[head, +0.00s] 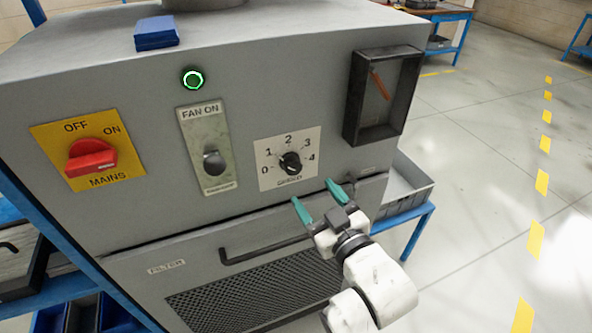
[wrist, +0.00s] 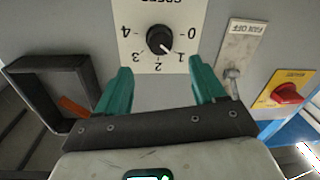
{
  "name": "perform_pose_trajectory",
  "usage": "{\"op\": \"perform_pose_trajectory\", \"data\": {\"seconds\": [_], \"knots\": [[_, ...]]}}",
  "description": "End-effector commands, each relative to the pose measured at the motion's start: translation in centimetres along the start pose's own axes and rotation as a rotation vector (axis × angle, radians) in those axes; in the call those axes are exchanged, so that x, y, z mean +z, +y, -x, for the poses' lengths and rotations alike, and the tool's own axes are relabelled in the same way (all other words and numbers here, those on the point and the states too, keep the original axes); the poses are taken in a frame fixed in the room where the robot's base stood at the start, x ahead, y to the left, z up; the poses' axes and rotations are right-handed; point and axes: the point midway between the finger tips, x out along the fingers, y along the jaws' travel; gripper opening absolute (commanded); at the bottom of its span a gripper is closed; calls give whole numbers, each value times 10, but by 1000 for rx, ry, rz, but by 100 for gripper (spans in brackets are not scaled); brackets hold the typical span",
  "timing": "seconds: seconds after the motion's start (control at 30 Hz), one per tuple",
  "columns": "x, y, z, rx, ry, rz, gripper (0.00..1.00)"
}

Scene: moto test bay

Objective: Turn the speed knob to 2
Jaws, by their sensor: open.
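The speed knob (head: 290,163) is a round black knob on a white dial plate (head: 266,180) marked 0 to 4, on the grey cabinet front. In the wrist view, where the dial appears upside down, the knob (wrist: 159,39) has a white mark pointing about at 1. The mark is too small to read surely in the head view. My gripper (head: 315,195) has teal fingers, open and empty, in front of the panel just below the dial. In the wrist view my gripper (wrist: 160,72) has its fingers spread beside the dial plate, apart from the knob.
Left of the dial are a FAN ON toggle switch (head: 214,163) and a red MAINS knob (head: 91,158). A dark open-fronted box (head: 357,98) juts out at the right. A drawer handle (head: 262,249) runs below. A green-ringed button (head: 192,79) sits above.

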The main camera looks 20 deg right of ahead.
Motion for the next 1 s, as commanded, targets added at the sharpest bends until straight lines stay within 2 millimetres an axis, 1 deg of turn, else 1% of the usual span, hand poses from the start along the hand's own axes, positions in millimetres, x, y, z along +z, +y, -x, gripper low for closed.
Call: {"op": "perform_pose_trajectory", "data": {"seconds": [0.07,0.3,0.4,0.5,0.67,0.93,1.0], "knots": [[-3,1,-15,0,2,1,69],[-2,1,-58,-1,-1,1,69],[-2,0,-72,-1,0,1,69],[0,0,-82,-1,-2,0,69],[0,0,-90,-2,-2,0,69],[0,0,-91,-1,-2,-1,69],[0,0,-90,-1,-2,-1,62]]}}
